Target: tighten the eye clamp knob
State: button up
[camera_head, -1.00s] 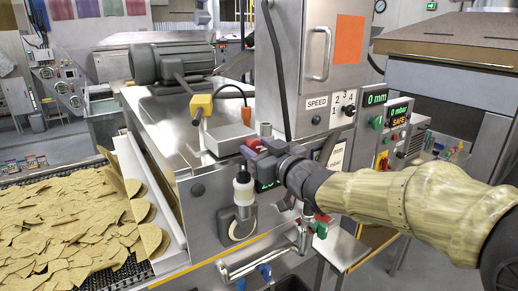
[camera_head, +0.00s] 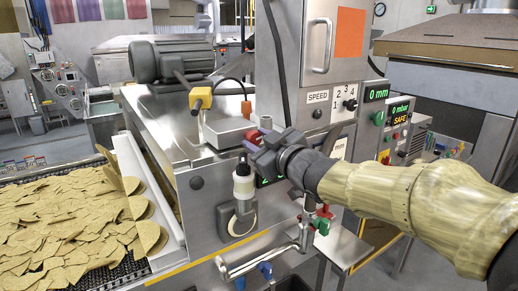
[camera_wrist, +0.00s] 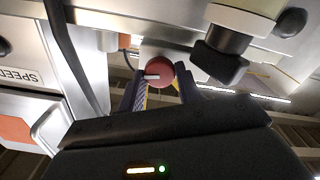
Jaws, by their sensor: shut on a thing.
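The red, round knob, which I take to be the eye clamp knob (camera_wrist: 160,72), has a pale mark on its face. It sits between the two fingers of my gripper (camera_wrist: 159,84) in the wrist view, and the gripper is shut on it. In the head view my gripper (camera_head: 262,150) reaches from the right to the machine's top front edge. Only a little of the red knob (camera_head: 252,136) shows there, partly hidden by the fingers. The knob's turn angle cannot be read from the head view.
A grey control cabinet (camera_head: 325,80) rises close behind the wrist. Pipes with red and green valve handles (camera_head: 320,222) lie below.

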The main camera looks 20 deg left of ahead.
jog(key=n+b, duration=0.2)
jog(key=n, duration=0.1)
jog(key=shift+f+n+b, duration=0.15)
jog(key=shift+n+b, duration=0.15)
jog(key=shift+n, duration=0.1)
jog(key=n+b, duration=0.2)
jog(key=n, duration=0.1)
jog(key=shift+n, duration=0.3)
jog(key=n+b, duration=0.2)
jog(key=n, duration=0.2)
jog(key=shift+b, duration=0.3)
jog(key=shift+n+b, duration=0.75)
jog(key=shift+n, duration=1.25)
jog(key=o, duration=1)
